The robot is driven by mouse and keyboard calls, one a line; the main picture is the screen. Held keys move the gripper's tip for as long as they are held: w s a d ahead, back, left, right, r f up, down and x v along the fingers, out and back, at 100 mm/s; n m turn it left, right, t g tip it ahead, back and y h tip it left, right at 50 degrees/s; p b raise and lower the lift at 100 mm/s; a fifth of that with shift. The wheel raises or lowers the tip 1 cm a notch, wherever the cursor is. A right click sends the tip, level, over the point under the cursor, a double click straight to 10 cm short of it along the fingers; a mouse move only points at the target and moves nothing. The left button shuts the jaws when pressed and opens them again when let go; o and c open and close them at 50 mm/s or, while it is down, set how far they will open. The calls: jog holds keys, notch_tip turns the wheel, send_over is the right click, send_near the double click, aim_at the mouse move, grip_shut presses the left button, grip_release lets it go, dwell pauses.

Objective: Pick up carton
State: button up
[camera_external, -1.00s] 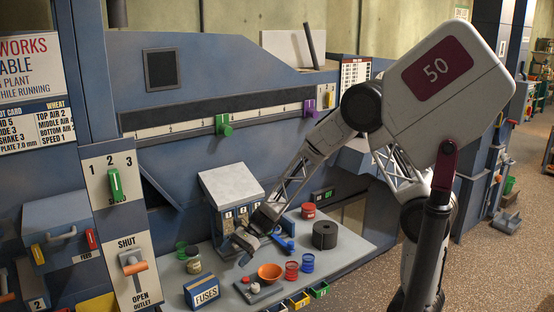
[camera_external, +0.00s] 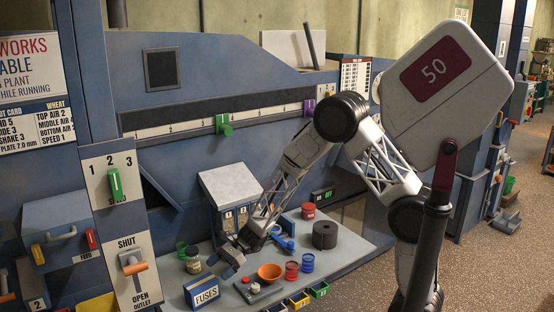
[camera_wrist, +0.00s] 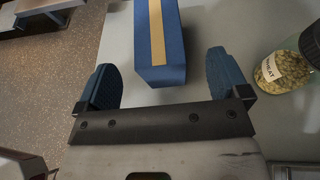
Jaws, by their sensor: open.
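The carton is a blue box marked FUSES (camera_external: 202,293), standing at the front left of the grey bench top. In the wrist view it is a blue box with a tan stripe (camera_wrist: 174,55), and its near end shows between my two blue fingers. In the wrist view my gripper (camera_wrist: 164,82) is open, with a gap on each side of the carton. I cannot tell how far above it the fingertips are.
A jar of wheat (camera_wrist: 285,70) stands right of my fingers; it also shows behind the carton (camera_external: 193,262).

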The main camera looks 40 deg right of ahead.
aim_at(206, 279)
jog(key=shift+x, duration=0.8)
jog(key=shift+x, duration=2.65)
jog(key=shift+s, duration=0.1)
jog(key=shift+c, duration=0.2)
jog(key=c, duration=1.1)
jog(key=shift+o, duration=0.2)
jog(key=shift+r, duration=0.15)
jog(key=shift+r, duration=4.95)
